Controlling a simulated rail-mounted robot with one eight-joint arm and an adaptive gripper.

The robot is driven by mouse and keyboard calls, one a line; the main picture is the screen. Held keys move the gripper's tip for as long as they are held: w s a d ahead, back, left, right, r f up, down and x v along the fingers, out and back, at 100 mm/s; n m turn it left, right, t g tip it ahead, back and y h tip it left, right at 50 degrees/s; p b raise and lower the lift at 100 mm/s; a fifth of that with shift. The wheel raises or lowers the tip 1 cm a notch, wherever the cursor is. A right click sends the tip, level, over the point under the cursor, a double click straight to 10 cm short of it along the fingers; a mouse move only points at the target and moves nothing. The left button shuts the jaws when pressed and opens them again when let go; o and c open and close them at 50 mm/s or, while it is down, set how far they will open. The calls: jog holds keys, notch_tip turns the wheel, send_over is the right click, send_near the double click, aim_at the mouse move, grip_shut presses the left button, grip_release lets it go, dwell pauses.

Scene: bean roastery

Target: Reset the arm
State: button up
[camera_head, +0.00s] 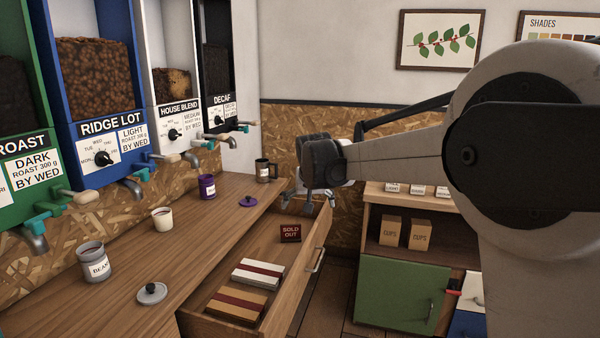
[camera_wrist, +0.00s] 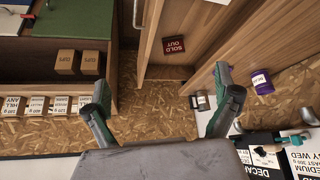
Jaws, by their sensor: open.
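My gripper (camera_head: 309,201) hangs at the end of my arm near the far end of the open drawer (camera_head: 213,328), pointing down. In the wrist view its two fingers are spread wide, with nothing between them (camera_wrist: 160,82). My arm reaches in from the right and covers part of the back wall. The gripper appears apart from the counter things; its exact height above the drawer is hard to tell.
The drawer holds a SOLD OUT sign (camera_head: 290,233) and striped boxes (camera_head: 237,304). On the counter (camera_head: 112,312) stand a grey jar (camera_head: 94,264), cream cup (camera_head: 162,219), purple canister (camera_head: 207,187) and dark mug (camera_head: 264,172). Dispensers (camera_head: 98,125) line the left; a green-door cabinet (camera_head: 399,293) stands right.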

jog(key=s+d+r, duration=0.2)
jog(key=s+d, duration=0.4)
jog(key=s, duration=0.6)
jog(key=s+d+r, duration=0.3)
jog(key=s+d, duration=0.3)
jog(key=s, duration=0.6)
jog(key=s+d+f, duration=0.2)
jog(key=s+f, duration=0.1)
jog(key=s, duration=0.4)
jog(key=s+d+f+b, duration=0.1)
jog(key=s+f, duration=0.3)
jog(key=s, duration=0.3)
jog(key=s+d+f, duration=0.2)
jog(key=s+f, duration=0.1)
jog(key=s, duration=0.4)
jog(key=shift+d+f+m+t+b, duration=0.15)
jog(key=shift+d+m+t+b, duration=0.15)
jog(key=shift+m, duration=0.1)
